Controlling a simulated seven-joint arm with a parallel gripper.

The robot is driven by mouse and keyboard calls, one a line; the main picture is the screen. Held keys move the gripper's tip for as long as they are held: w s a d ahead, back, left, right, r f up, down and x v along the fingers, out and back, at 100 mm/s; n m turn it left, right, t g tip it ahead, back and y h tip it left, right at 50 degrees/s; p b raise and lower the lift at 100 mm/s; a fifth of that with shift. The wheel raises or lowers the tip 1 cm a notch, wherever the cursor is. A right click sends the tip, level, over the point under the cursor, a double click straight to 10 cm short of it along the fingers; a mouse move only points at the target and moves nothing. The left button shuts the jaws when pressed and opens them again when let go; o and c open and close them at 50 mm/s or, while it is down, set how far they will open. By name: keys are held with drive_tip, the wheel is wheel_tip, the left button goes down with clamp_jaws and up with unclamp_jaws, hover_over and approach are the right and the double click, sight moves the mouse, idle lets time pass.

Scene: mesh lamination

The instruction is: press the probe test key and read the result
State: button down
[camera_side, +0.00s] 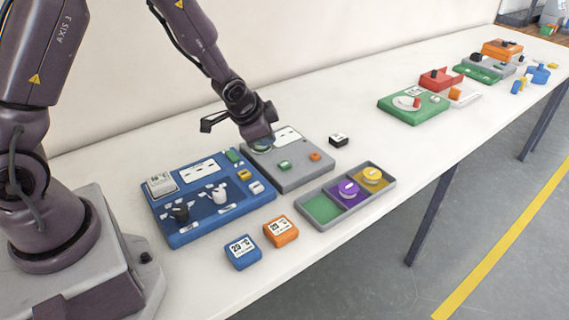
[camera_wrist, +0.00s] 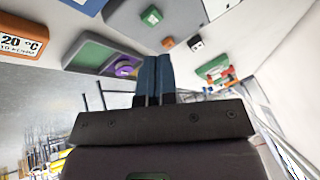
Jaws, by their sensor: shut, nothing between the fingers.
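A grey panel (camera_side: 298,178) lies at the middle of the table. It carries a green key (camera_side: 283,165), an orange key (camera_side: 315,156) and a white label plate (camera_side: 289,135). The green key (camera_wrist: 152,15) and orange key (camera_wrist: 167,42) also show in the wrist view. I cannot read which is the probe test key, nor any result. My gripper (camera_side: 263,146) is low over the back left part of the grey panel, beyond the green key, hiding much of a round part there. In the wrist view its fingers (camera_wrist: 154,68) are together and empty. I cannot tell whether they touch anything.
A blue panel (camera_side: 215,218) with keys and knobs stands left of the grey one. A blue block (camera_side: 242,252), an orange block (camera_side: 281,231) and a tray (camera_side: 325,223) with purple and yellow discs lie in front. A black block (camera_side: 338,140) is right. Mid-table beyond is clear.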

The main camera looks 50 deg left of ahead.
sight(285, 165)
drive_tip(key=w+m+t, duration=0.1)
drive_tip(key=w+r+m+t, duration=0.1)
drive_tip(key=w, duration=0.1)
drive_tip(key=w+r+t, duration=0.1)
drive_tip(key=w, duration=0.1)
drive_tip(key=shift+w+d+r+m+t, duration=0.1)
drive_tip(key=shift+w+r+m+t, duration=0.05)
drive_tip(key=shift+m+t, duration=0.2)
drive_tip(key=shift+f, duration=4.45)
drive_tip(key=shift+f, duration=0.4)
